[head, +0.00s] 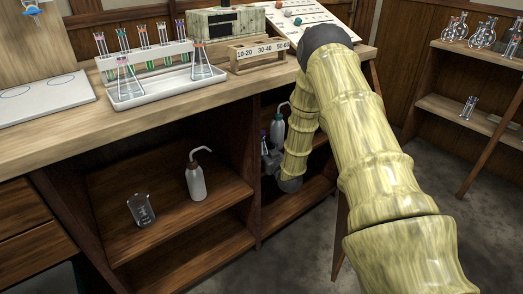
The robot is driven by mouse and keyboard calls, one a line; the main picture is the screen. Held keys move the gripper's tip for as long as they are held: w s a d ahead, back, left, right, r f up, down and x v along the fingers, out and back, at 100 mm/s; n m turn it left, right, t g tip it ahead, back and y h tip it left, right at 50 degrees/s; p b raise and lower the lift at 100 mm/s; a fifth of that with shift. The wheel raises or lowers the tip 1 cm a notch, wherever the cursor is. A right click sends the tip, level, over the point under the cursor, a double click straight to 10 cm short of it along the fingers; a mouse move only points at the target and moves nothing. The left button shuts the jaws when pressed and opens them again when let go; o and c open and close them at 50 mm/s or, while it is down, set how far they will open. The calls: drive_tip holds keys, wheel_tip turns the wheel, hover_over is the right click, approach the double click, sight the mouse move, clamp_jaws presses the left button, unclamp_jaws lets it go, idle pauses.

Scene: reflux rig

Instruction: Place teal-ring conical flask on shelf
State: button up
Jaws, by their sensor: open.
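My gripper (268,158) is low in the right compartment of the cabinet under the bench, small and partly hidden by my arm. It is open, beside a wash bottle (277,131). A small purple-topped item (262,133) shows just behind it; its shape is unclear.
The left compartment's shelf (170,205) holds a beaker (141,209) and a wash bottle (196,178). A labelled wooden box (258,54) and tubes stand on the bench. Wall shelves (440,105) at right hold round flasks (482,33) and a small glass vessel (469,107).

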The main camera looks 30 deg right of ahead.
drive_tip(key=s+a+p, duration=0.1)
drive_tip(key=s+p, duration=0.1)
drive_tip(key=s, duration=1)
drive_tip(key=shift+a+r+p, duration=0.2)
drive_tip(key=shift+r+p, duration=0.1)
drive_tip(key=shift+p, duration=0.1)
